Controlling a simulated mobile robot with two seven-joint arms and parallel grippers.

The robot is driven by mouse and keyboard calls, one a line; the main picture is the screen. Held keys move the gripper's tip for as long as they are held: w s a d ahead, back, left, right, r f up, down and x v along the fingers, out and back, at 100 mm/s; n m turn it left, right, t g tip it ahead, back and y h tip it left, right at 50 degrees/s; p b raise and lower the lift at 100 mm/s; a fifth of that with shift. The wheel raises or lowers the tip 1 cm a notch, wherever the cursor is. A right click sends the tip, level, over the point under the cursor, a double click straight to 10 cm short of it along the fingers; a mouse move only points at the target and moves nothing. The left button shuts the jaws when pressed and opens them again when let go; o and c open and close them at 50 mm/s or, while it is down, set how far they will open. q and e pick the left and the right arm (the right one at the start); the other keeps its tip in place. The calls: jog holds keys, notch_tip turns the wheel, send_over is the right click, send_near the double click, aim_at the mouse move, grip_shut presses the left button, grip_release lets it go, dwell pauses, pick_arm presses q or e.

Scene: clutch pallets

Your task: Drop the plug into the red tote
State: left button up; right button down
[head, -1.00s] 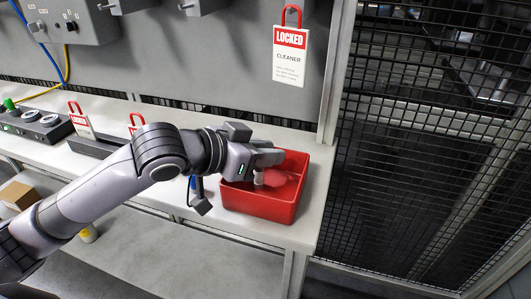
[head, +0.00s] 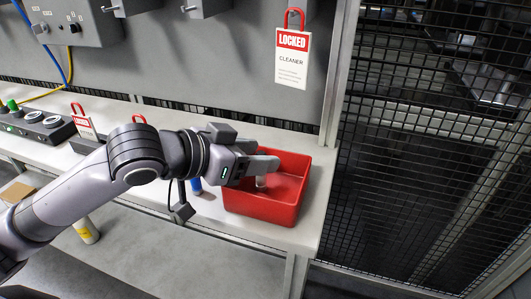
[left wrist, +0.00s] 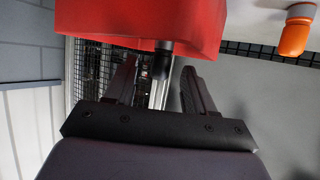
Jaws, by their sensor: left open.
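The red tote (head: 288,212) stands on the bench's right end in the head view, and its red wall fills the top of the left wrist view (left wrist: 110,18). My left gripper (head: 268,168) is open, its fingers over the tote's left part. My right gripper is not in view.
A blue item (head: 197,186) stands on the bench (head: 215,208) left of the tote. A locked tag (head: 291,58) hangs on the panel behind. Wire mesh (head: 430,150) is at the right. An orange object (left wrist: 296,30) shows in the left wrist view.

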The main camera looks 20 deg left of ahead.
pick_arm(q)
jog(key=shift+v, duration=2)
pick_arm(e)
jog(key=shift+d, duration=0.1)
